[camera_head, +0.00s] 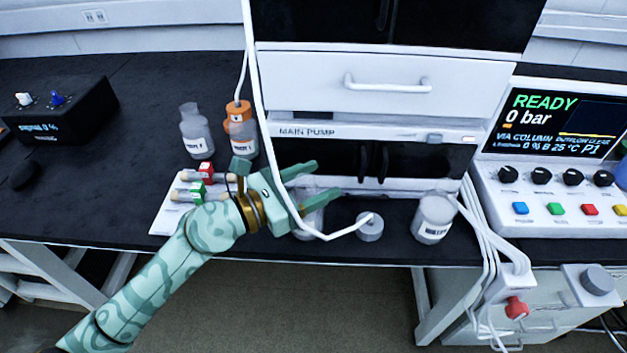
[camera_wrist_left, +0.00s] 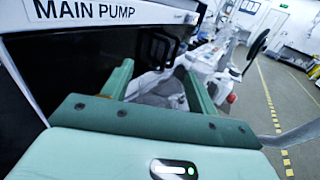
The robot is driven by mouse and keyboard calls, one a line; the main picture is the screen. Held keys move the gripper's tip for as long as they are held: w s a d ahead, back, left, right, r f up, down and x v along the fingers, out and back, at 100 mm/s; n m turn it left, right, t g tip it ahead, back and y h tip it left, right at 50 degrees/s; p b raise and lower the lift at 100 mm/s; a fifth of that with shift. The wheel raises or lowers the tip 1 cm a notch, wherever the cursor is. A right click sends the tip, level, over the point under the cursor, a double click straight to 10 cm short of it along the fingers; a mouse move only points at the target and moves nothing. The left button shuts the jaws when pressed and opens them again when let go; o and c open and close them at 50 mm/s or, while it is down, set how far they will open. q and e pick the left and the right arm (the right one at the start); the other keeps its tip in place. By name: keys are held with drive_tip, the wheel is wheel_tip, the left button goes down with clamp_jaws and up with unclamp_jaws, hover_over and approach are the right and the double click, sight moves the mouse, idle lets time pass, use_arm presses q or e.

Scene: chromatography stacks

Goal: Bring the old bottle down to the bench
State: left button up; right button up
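My left gripper (camera_head: 325,181) is at the front of the white instrument stack, by the MAIN PUMP module (camera_head: 300,131). Its green fingers are spread apart, also in the left wrist view (camera_wrist_left: 162,82). A clear bottle (camera_head: 308,224) stands on the bench below the gripper, partly hidden by it. A bottle with an orange cap (camera_head: 240,133) and tubing in it stands left of the stack, beside an open clear bottle (camera_head: 195,132). Another labelled bottle (camera_head: 433,220) stands at the bench's right front. I cannot tell which is the old bottle. My right gripper is out of view.
A white card with coloured-ended columns (camera_head: 170,215) lies left. A control panel (camera_head: 545,190) stands right. The bench's front edge is close.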

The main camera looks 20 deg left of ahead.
use_arm(q)
drive_tip(key=shift+r, duration=0.1)
drive_tip(key=shift+s+a, duration=0.1)
drive_tip(key=shift+s, duration=0.05)
drive_tip(key=b+v, duration=0.2)
drive_tip(key=v, duration=0.9)
drive_tip(key=shift+s+a, duration=0.25)
idle(0.3)
